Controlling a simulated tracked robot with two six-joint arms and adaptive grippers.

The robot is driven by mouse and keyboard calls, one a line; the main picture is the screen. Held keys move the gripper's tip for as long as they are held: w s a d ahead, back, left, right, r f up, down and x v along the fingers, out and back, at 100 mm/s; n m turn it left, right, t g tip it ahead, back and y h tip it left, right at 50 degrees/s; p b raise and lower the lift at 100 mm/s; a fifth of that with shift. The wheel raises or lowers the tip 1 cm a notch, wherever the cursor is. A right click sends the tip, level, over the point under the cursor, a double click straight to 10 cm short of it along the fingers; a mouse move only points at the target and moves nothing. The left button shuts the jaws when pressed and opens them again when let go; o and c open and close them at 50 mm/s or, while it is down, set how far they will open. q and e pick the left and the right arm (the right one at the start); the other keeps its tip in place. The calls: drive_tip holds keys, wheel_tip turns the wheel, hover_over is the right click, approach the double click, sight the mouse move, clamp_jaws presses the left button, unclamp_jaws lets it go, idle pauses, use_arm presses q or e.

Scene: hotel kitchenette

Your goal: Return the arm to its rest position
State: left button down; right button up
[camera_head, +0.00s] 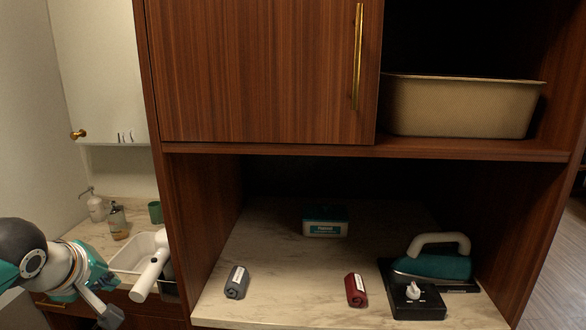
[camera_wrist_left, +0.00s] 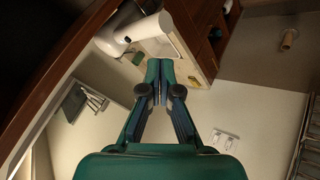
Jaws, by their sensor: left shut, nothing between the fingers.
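My left gripper shows at the lower left of the head view (camera_head: 108,318), at the end of my left arm, in front of the side counter. In the left wrist view its two fingers (camera_wrist_left: 160,70) are together, with nothing between them. The gripper is apart from the things on the marble shelf. My right gripper is in neither view.
A wooden cabinet door (camera_head: 260,70) is above.

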use_arm(q)
drive_tip(key=shift+g, duration=0.6)
drive_tip(key=f, duration=0.1)
drive_tip(key=w+f, duration=0.1)
drive_tip(key=f, duration=0.3)
drive_tip(key=shift+w+d, duration=0.2)
drive_tip(key=shift+w, duration=0.15)
drive_tip(key=s+d+f+m+g+h, duration=0.1)
drive_tip(key=s+d+f+g, duration=0.15)
drive_tip(key=f, duration=0.95)
drive_tip(key=s+d+f+m+g+h, duration=0.1)
drive_tip(key=s+d+f+g, duration=0.2)
drive_tip(key=f, duration=0.9)
drive_tip(key=s+d+f+m+h, duration=0.1)
drive_tip(key=s+d+f+m, duration=0.2)
drive_tip(key=s+d+f, duration=0.3)
drive_tip(key=s+d+f+m+h, duration=0.2)
drive_tip(key=s+d+f+m, duration=0.1)
drive_tip(key=s+d+f, duration=0.4)
drive_tip(key=s+f+g, duration=0.1)
drive_tip(key=s+f, duration=0.2)
drive_tip(key=f, duration=0.4)
drive_tip(key=shift+d+f+m, duration=0.15)
drive_tip(key=shift+f+m, duration=0.15)
